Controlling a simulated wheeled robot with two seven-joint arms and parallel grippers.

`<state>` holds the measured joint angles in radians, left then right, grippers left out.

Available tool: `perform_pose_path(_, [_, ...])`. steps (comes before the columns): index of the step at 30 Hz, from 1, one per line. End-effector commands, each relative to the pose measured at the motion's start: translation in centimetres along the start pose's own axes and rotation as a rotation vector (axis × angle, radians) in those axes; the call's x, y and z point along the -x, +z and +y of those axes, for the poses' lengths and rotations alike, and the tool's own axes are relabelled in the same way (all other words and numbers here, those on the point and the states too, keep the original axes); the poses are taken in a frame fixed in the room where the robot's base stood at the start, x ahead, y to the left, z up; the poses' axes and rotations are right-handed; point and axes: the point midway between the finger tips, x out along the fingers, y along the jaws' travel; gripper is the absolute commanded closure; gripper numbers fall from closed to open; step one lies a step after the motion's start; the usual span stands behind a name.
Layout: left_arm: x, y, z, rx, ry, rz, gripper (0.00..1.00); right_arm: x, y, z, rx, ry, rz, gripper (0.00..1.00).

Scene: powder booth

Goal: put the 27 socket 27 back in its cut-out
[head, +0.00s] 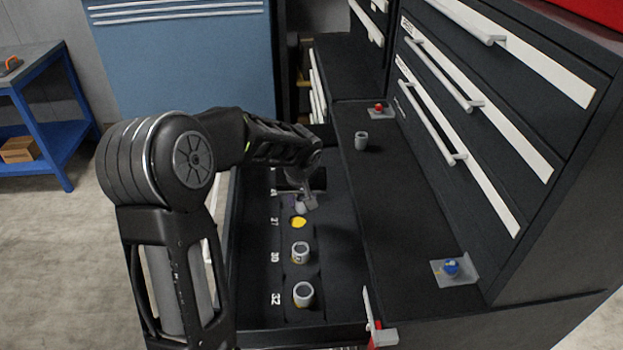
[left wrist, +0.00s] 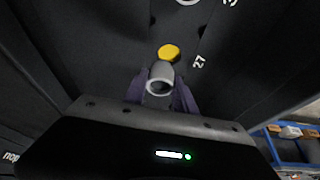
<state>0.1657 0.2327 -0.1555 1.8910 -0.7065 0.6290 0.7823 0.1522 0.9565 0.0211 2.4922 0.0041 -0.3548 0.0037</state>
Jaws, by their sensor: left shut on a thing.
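My left gripper (head: 305,203) is over the open drawer, shut on a grey socket (left wrist: 159,78). The left wrist view shows the socket's round open end between the two fingers (left wrist: 160,92); no size mark on it can be read. The 27 cut-out (head: 299,222) is empty and shows a yellow bottom, next to the white number 27. In the left wrist view this yellow cut-out (left wrist: 169,52) lies just beyond the held socket. The socket appears above the foam and beside the cut-out, not in it. My right gripper is not in view.
Two grey sockets stand in the cut-outs marked 30 (head: 300,252) and 32 (head: 304,295). Another grey socket (head: 361,141) stands on the black ledge (head: 385,200) to the right. A red knob (head: 379,107) and a blue knob (head: 451,267) sit on grey plates there.

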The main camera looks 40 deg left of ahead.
Motion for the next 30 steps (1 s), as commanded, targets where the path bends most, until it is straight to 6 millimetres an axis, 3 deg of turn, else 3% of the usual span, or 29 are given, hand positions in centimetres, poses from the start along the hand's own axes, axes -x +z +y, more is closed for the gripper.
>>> perform_pose_path(5, [-0.2,-0.7,-1.9,0.051,-0.023,0.002,1.00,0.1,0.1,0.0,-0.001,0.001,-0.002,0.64])
perform_pose_path(17, [-0.4,-0.6,-1.8,0.048,-0.022,0.002,1.00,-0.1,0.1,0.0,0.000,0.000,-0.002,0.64])
perform_pose_path(30, [-3.2,0.5,-1.8,0.048,-0.022,0.002,1.00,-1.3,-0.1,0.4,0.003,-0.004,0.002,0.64])
